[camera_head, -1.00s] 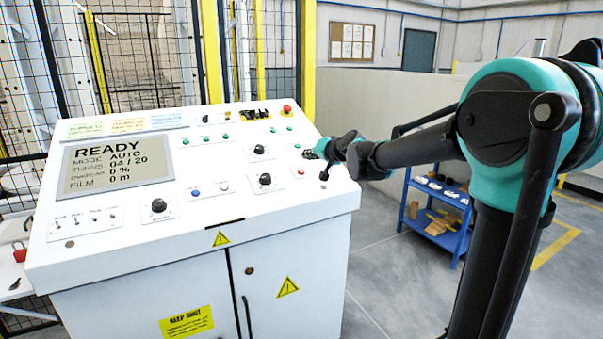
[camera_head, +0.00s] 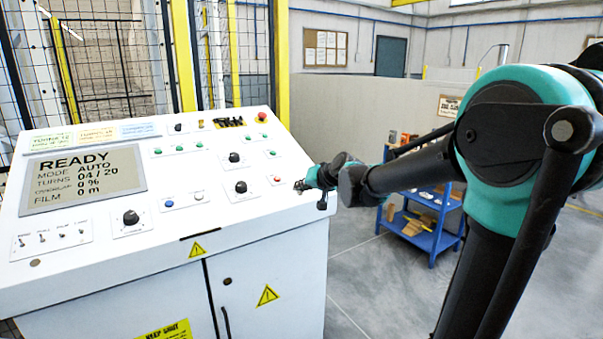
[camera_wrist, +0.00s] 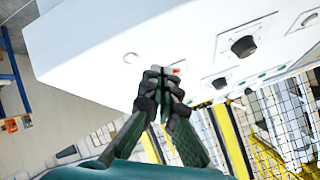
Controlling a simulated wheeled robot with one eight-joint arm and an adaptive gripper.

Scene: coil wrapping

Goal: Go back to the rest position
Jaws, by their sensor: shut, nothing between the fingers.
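My gripper (camera_head: 303,186) is at the right edge of the white control console's sloped top (camera_head: 110,212) in the head view. In the wrist view my gripper (camera_wrist: 162,72) has its fingers together, with nothing between them. The fingertips overlap a small red-marked control (camera_wrist: 175,71) on the panel; I cannot tell whether they touch it. The console screen (camera_head: 84,180) reads READY, MODE AUTO, TURNS 04 / 20, 0 % and FILM 0 m. My arm reaches in from the right, bent at the elbow.
Black knobs, switches and small buttons cover the panel, with a red emergency button (camera_head: 262,117) at its back. A blue shelf cart (camera_head: 432,238) with several items stands behind my forearm. A yellow-posted mesh fence (camera_head: 110,60) is behind the console. Grey floor (camera_head: 370,290) is open to the right.

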